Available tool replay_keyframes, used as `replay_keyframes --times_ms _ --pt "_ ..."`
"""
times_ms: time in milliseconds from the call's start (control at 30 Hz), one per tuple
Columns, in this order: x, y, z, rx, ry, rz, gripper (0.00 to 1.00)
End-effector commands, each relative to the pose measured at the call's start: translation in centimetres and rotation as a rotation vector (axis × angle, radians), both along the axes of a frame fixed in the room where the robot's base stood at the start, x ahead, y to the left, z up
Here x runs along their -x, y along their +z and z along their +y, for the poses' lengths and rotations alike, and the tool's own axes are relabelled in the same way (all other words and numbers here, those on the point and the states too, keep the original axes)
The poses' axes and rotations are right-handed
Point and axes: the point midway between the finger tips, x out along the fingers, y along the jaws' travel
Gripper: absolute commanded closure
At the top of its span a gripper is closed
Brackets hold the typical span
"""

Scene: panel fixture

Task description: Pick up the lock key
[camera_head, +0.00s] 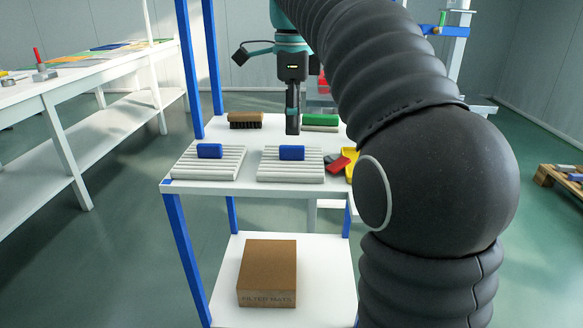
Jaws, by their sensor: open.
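I cannot pick out a lock key with certainty in the camera_head view. A small red item (338,164) lies at the right of the white table, beside a yellow item (350,161) that my arm partly covers. My gripper (292,128) points down over the middle of the table, seen edge-on, and looks empty. It is open. It hangs behind a blue block (291,153) in the picture; its exact height above the table is hard to tell.
The white table (181,187) holds two ribbed pads (219,168) (275,171), another blue block (209,151), a brown brush (245,120) and a green-topped block (320,120). A cardboard box (267,272) sits on the lower shelf. A white bench (60,84) stands left.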

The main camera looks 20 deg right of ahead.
Motion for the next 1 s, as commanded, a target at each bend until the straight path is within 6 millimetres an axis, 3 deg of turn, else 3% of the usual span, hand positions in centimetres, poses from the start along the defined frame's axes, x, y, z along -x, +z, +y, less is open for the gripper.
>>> replay_keyframes --times_ms 267,600,900,1000 --pt "-0.1 -1.9 0.0 0.0 0.001 0.001 0.54" --pt "-0.8 -6.1 0.0 0.0 0.001 0.0 0.54" --pt "-0.8 -6.4 0.0 0.0 0.001 -0.001 0.54" --pt "-0.8 -6.4 0.0 0.0 0.001 -0.001 0.77"
